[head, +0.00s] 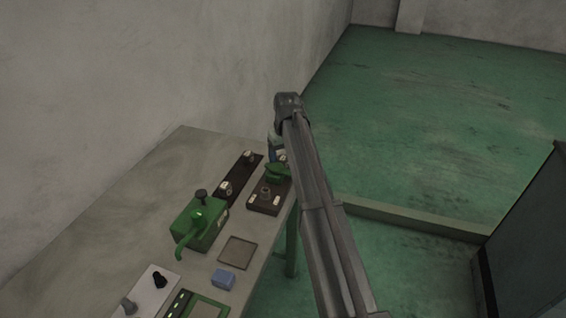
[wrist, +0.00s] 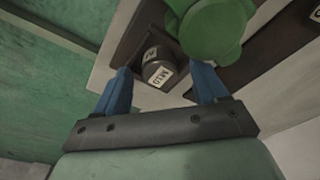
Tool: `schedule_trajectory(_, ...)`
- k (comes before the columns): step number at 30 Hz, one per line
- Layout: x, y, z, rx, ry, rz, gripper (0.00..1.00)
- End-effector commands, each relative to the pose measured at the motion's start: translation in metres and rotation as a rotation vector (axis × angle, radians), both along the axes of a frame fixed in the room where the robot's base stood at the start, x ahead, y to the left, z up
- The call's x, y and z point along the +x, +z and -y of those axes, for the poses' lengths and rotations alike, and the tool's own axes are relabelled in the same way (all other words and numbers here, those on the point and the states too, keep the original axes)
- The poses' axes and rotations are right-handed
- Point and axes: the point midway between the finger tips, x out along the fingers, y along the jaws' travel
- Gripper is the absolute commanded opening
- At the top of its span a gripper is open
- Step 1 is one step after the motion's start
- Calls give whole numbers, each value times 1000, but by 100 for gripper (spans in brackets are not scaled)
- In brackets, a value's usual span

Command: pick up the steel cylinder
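A dark grey, short cylinder with white lettered labels (wrist: 155,68) stands on a dark base in the wrist view. It looks like the steel cylinder, but I cannot be sure. My gripper (wrist: 163,72) is open, with one blue finger on each side of the cylinder in that view. No contact shows, and I cannot tell the depth between them. In the head view my gripper (head: 273,150) is at the far right end of the bench, mostly hidden by my arm. A green rounded part (wrist: 212,28) is just beyond the right finger.
The bench (head: 150,170) carries a green machine (head: 200,222), a dark board (head: 240,176), another dark board (head: 266,204) with a green part, a square plate (head: 238,252) and a blue block (head: 223,279). The wall is at the left. Bare bench lies along the wall.

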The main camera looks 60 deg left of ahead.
Motion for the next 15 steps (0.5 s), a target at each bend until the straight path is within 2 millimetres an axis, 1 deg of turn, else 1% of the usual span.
schedule_trajectory(1, 0, 0, 0, 0, 0, 0, 67)
schedule_trajectory(2, 0, 0, 0, 0, 0, 0, 64)
schedule_trajectory(15, 0, 0, 0, 0, 0, 0, 22)
